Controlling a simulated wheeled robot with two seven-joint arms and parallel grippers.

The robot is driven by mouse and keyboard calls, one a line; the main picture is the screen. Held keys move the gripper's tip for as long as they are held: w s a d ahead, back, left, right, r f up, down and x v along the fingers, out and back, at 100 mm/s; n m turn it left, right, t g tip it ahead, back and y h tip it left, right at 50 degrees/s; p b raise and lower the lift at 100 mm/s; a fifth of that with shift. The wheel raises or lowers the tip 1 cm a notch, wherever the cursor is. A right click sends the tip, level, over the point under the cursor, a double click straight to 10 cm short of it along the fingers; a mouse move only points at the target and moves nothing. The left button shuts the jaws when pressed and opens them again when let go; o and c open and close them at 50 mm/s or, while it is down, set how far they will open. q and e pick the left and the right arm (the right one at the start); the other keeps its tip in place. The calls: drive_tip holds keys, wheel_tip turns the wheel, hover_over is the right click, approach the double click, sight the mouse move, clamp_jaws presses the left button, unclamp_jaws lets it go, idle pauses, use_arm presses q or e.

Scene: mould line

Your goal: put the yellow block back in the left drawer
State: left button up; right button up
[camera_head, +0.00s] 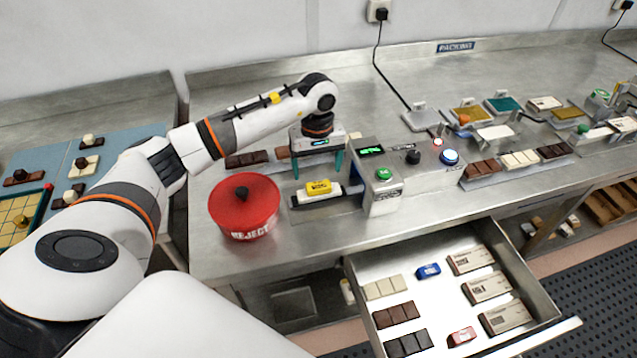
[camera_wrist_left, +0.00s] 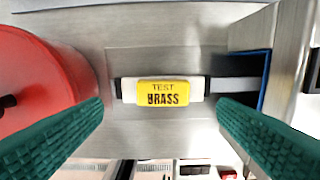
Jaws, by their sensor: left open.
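The yellow block (camera_head: 318,187) lies on a white bar on the counter, in front of the control box. In the left wrist view the yellow block (camera_wrist_left: 163,93) reads "TEST BRASS" and sits between and beyond the two green fingertips. My left gripper (camera_head: 318,165) is open and empty, pointing down just above the block. It also shows in the left wrist view (camera_wrist_left: 160,120), its fingers apart and not touching the block. The left drawer (camera_head: 447,268) is pulled open below the counter. It holds chocolate bars, a blue block, a pink block and several boxed bars. My right gripper is not in view.
A red reject tub (camera_head: 245,207) stands left of the block. The control box (camera_head: 400,172) with green and blue buttons stands close on its right. Dark chocolate bars (camera_head: 247,159) lie behind.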

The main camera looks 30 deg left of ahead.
sight(318, 185)
use_arm(q)
drive_tip(key=shift+d+f+p, duration=0.1)
drive_tip(key=shift+f+p, duration=0.45)
wheel_tip(318, 185, down, 4)
drive_tip(key=shift+w+r+p, duration=0.1)
drive_tip(key=shift+r+p, duration=0.1)
drive_tip(key=shift+p, duration=0.7)
drive_tip(key=shift+f, duration=0.45)
drive_tip(key=shift+c, duration=0.5)
drive_tip(key=shift+r, duration=0.1)
drive_tip(key=c, duration=1)
